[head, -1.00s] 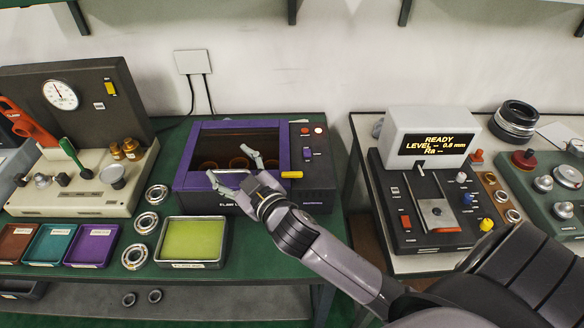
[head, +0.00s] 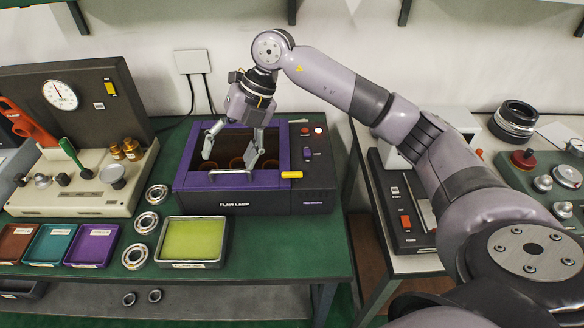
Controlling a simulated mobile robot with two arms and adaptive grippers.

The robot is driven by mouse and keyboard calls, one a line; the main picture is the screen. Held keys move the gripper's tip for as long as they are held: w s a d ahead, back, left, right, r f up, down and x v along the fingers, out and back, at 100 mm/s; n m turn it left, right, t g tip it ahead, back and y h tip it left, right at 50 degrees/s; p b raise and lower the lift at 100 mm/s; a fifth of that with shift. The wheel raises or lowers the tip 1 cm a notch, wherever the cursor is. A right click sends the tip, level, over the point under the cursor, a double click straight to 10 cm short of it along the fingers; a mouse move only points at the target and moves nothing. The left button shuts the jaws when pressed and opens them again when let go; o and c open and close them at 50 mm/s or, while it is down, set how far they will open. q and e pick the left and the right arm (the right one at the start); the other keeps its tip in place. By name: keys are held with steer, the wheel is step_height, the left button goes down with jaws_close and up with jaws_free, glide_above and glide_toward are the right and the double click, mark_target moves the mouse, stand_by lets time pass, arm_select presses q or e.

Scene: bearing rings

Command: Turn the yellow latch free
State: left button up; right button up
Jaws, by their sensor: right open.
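The yellow latch (head: 291,174) is a short bar lying level on the front right of the purple-framed flaw lamp box (head: 308,200), by the right end of the lid's front edge. A metal handle (head: 231,173) runs along the front of the purple frame (head: 185,178). My right gripper (head: 230,163) points down over the box's dark window, left of the latch and apart from it. Its two fingers are spread wide with nothing between them. I cannot tell whether the fingertips touch the window. My left gripper is not in view.
A tray with a yellow-green pad (head: 222,240) stands in front of the box. Several bearing rings (head: 146,222) lie left of it. A gauge stand (head: 75,200) is at the left. My right arm hides much of the roughness tester (head: 402,215) at the right.

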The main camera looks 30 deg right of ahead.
mark_target(292, 173)
steer(key=d+r+m+h, duration=0.35)
steer(key=d+h, duration=0.25)
steer(key=d, duration=0.9)
steer(key=shift+g, duration=0.3)
steer(key=f+p, duration=0.1)
steer(key=f, duration=0.4)
steer(key=f+p, duration=0.1)
steer(key=f, duration=0.5)
steer(key=f+p, duration=0.1)
steer(key=f, duration=0.4)
steer(key=shift+s+a+f+p, duration=0.1)
steer(key=shift+s+f+p, duration=0.15)
steer(key=shift+f+p, duration=0.15)
steer(key=c, duration=1.1)
steer(key=shift+c, duration=0.2)
